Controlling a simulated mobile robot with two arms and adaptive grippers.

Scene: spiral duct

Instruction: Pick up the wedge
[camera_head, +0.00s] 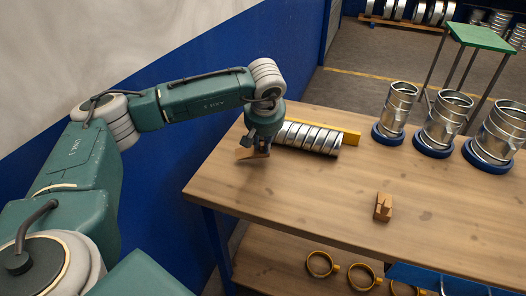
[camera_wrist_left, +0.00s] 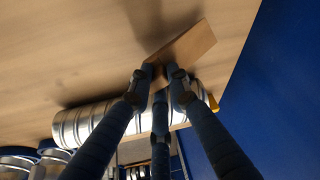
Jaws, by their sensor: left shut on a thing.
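A light brown wooden wedge (camera_head: 245,154) is at the left end of the workbench, partly hidden by my left gripper (camera_head: 260,152). In the left wrist view the wedge (camera_wrist_left: 188,46) sits between the fingertips of my left gripper (camera_wrist_left: 160,76), which is shut on it. I cannot tell whether the wedge touches the tabletop. A second small wooden block (camera_head: 383,207) with a notched top lies near the middle of the bench. My right gripper is not in view.
A ribbed silver duct (camera_head: 310,138) lies just right of the left gripper, along a yellow bar (camera_head: 345,134). Several duct pieces in blue rings (camera_head: 436,122) stand at the bench's back right. Yellow rings (camera_head: 319,264) lie on the lower shelf.

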